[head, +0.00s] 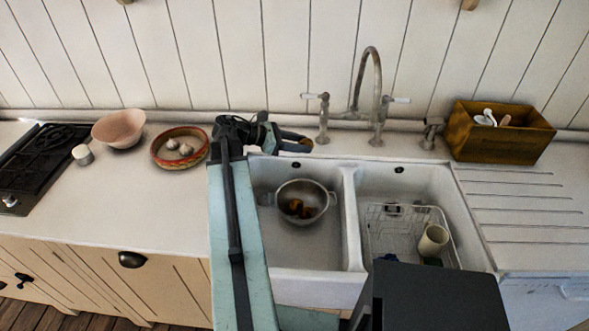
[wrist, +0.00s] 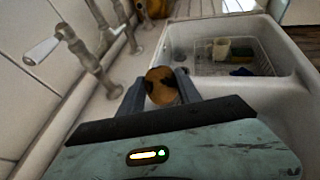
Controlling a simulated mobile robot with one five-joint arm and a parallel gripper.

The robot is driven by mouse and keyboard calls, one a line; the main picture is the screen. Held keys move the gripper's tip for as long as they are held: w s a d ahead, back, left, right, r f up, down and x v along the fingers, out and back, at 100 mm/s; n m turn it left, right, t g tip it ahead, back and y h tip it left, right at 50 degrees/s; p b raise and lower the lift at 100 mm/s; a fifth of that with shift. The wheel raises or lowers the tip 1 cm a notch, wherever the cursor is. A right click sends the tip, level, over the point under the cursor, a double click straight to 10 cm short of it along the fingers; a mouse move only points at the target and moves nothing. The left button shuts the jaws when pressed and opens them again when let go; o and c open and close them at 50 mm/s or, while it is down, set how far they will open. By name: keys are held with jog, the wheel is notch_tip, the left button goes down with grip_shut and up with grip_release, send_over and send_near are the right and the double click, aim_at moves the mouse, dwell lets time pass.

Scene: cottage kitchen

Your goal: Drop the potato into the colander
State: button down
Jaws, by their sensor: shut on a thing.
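My gripper (head: 297,142) is shut on a round brown potato (wrist: 160,83), with dark patches on its skin. In the wrist view the potato sits between the two fingers of my gripper (wrist: 161,90). In the head view my gripper is over the back ledge of the sink, behind and above the colander. The metal colander (head: 319,212) stands in the left basin, with several brown pieces inside. I cannot make out the colander in the wrist view.
A tap with two handles (head: 377,75) rises just right of my gripper. The right basin holds a wire rack (head: 385,240) with a cream cup (head: 433,240). A red-rimmed bowl (head: 160,163), a pink bowl (head: 118,128) and a wooden box (head: 520,145) stand on the counter.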

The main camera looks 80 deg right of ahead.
notch_tip(320, 180, down, 16)
jog(key=a+b, duration=0.1)
jog(key=b, duration=1.5)
jog(key=shift+a, duration=0.1)
jog(key=c, duration=0.7)
grip_release()
jog(key=shift+c, duration=0.2)
jog(key=p+v, duration=0.3)
jog(key=v, duration=0.4)
jog(key=shift+w+a+r, duration=0.15)
jog(key=shift+w+r, duration=0.05)
